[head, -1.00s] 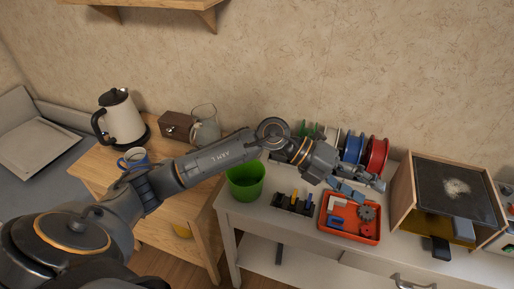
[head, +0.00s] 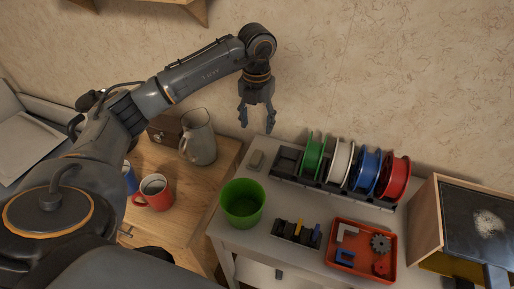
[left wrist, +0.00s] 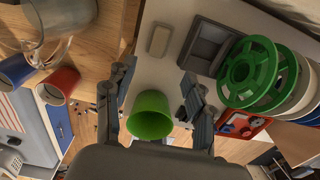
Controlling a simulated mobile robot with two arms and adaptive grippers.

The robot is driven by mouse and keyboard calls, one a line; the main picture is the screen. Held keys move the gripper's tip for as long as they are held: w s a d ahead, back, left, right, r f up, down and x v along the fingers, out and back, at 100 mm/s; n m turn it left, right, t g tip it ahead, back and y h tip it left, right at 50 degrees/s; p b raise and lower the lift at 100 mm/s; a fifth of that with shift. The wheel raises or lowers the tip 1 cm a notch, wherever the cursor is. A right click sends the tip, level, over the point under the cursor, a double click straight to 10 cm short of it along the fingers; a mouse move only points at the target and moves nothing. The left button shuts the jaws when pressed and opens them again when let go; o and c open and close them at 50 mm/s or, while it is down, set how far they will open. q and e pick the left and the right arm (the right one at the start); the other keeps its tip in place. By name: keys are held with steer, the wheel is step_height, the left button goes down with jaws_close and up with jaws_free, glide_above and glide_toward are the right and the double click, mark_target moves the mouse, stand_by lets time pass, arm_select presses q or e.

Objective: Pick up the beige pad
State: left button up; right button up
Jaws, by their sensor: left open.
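The beige pad (head: 256,158) is a small block lying flat at the back left corner of the white table, left of the spool rack. It also shows in the left wrist view (left wrist: 160,39), beyond my fingertips. My left gripper (head: 257,122) is open and empty, fingers pointing down, above and behind the pad in the head view. In the left wrist view the open fingers (left wrist: 157,75) stand on either side of the green cup, with the pad apart from them. My right gripper is not in view.
A green cup (head: 242,203) stands in front of the pad. The rack (head: 288,160) with green, white, blue and red spools is to its right. A red tray (head: 361,250) is farther forward. A grey pitcher (head: 199,140) and red mug (head: 154,192) stand on the wooden table.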

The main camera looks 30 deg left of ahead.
arm_select(q)
glide_above(256, 156)
steer(key=f, duration=0.5)
steer(key=shift+s+d+f+p, duration=0.25)
steer(key=shift+d+f+p, duration=0.05)
steer(key=shift+f+p, duration=0.1)
steer(key=shift+w+a+f, duration=0.1)
steer(key=shift+w+f, duration=0.05)
steer(key=shift+f, duration=1)
step_height(256, 156, down, 4)
steer(key=shift+a+f+p, duration=0.1)
steer(key=shift+f+p, duration=0.05)
steer(key=shift+p, duration=0.6)
steer(key=shift+w+f, duration=0.1)
steer(key=shift+f, duration=0.25)
steer(key=shift+c, duration=0.2)
steer(key=c, duration=1.1)
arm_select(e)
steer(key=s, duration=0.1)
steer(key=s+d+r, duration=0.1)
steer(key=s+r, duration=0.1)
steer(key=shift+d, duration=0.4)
